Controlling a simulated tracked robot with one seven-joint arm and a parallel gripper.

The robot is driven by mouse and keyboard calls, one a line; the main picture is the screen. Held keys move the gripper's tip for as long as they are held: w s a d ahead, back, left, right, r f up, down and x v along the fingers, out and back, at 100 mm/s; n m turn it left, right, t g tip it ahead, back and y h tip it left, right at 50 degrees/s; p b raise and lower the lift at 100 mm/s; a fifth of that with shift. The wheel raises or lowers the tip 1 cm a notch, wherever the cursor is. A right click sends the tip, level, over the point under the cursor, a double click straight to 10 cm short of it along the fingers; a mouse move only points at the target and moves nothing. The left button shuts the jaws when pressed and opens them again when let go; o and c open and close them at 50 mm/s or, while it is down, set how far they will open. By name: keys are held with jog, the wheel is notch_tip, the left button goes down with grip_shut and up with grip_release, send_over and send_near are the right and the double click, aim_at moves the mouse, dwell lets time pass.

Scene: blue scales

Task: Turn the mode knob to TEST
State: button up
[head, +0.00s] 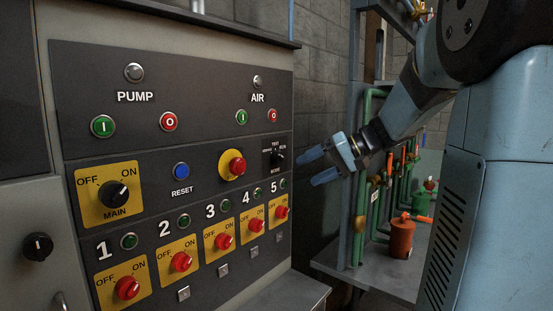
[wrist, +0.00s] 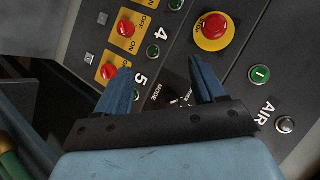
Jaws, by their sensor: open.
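The mode knob (head: 277,158) is a small black knob at the right end of the panel's middle row in the head view. TEST is printed above it, RUN to its upper right and MODE below it. Its exact pointing is too small to tell. My gripper (head: 306,169) is open and empty, just right of the knob, its blue fingers pointing left toward the panel and apart from the knob. In the wrist view my gripper (wrist: 158,66) has its fingers spread either side of the MODE lettering; the knob is mostly hidden behind the gripper body.
The yellow-ringed red stop button (head: 235,165) is left of the knob. Red switch 5 (head: 281,212) is below, and the red AIR button (head: 272,115) above. Right of the panel stand green pipes (head: 364,150) and a shelf with an orange canister (head: 401,238).

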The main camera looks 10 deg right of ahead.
jog(key=w+d+r+t+y, duration=0.2)
jog(key=w+d+r+t, duration=0.1)
jog(key=w+d, duration=0.5)
send_near(280, 158)
jog(key=w+d+x, duration=0.1)
jog(key=x, duration=0.7)
jog(key=shift+w+a+f, duration=0.2)
jog(key=shift+w+a, duration=0.05)
jog(key=shift+a, duration=0.05)
jog(key=shift+c, duration=0.2)
jog(key=c, duration=1)
jog(key=shift+f, duration=0.1)
